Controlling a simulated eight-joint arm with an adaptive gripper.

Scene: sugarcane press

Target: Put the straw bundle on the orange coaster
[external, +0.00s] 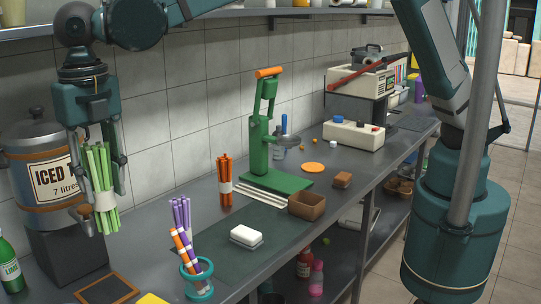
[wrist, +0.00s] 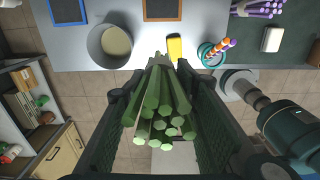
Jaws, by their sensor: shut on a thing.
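My gripper (external: 104,205) is shut on a green straw bundle (external: 101,168) with a white band. It holds the bundle roughly upright in the air at the left, in front of the iced tea dispenser. In the wrist view the green stalk ends fill the space between the fingers (wrist: 162,80).
An orange-brown bundle (external: 224,181) and a purple bundle (external: 181,215) stand on the counter (external: 150,200). A teal holder (external: 197,281) carries striped straws.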

